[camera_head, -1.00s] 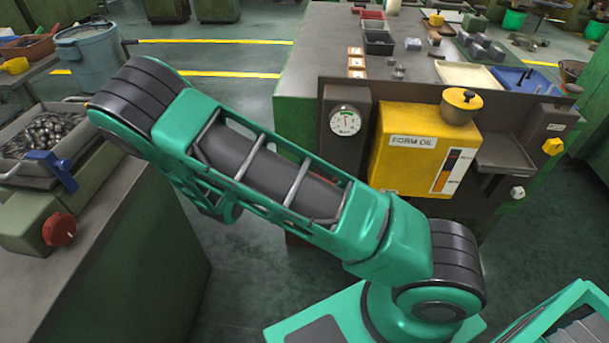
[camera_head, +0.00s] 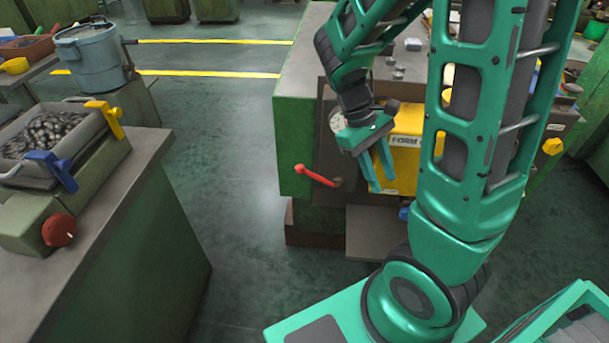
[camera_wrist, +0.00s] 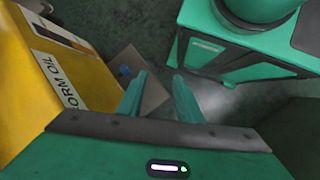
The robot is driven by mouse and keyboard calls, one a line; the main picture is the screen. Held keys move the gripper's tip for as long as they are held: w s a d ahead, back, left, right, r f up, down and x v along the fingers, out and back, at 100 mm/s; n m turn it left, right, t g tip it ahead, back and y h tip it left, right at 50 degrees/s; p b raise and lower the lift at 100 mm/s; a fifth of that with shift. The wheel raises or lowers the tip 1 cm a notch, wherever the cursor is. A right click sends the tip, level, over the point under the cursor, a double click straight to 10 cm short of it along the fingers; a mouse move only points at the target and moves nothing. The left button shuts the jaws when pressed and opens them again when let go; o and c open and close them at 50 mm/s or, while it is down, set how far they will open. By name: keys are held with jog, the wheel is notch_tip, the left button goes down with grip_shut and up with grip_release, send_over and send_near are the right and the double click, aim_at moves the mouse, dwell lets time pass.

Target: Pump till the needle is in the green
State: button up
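The pressure gauge (camera_head: 337,121) is on the front of the machine, mostly covered by my gripper, so its needle cannot be read. A red-handled lever (camera_head: 315,176) sticks out to the left below the gauge. My gripper (camera_head: 382,183) points down in front of the yellow FORM OIL tank (camera_head: 405,160), right of the lever and apart from it. In the wrist view my gripper (camera_wrist: 158,75) is open with nothing between its fingers. The tank (camera_wrist: 40,90) is at the left there; the lever and gauge are not seen.
A grey plate (camera_head: 375,235) juts out low at the machine's front. A bench with a tray of metal parts (camera_head: 45,137) and a red knob (camera_head: 59,230) stands at the left. Open floor (camera_head: 235,200) lies between bench and machine.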

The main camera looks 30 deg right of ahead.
notch_tip(320, 180, up, 4)
jog(key=s+m+t+y, duration=0.2)
jog(key=s+m, duration=0.1)
jog(key=n+t+h, duration=0.4)
jog(key=n+t, duration=0.2)
jog(key=n, duration=0.3)
send_near(301, 168)
jog(key=x, duration=0.5)
jog(key=shift+d+f, duration=0.2)
jog(key=shift+d, duration=0.05)
jog(key=x, duration=1)
jog(key=shift+w+f, duration=0.2)
jog(key=shift+f, duration=0.15)
grip_shut()
jog(key=shift+a+y, duration=0.15)
jog(key=shift+y, duration=0.25)
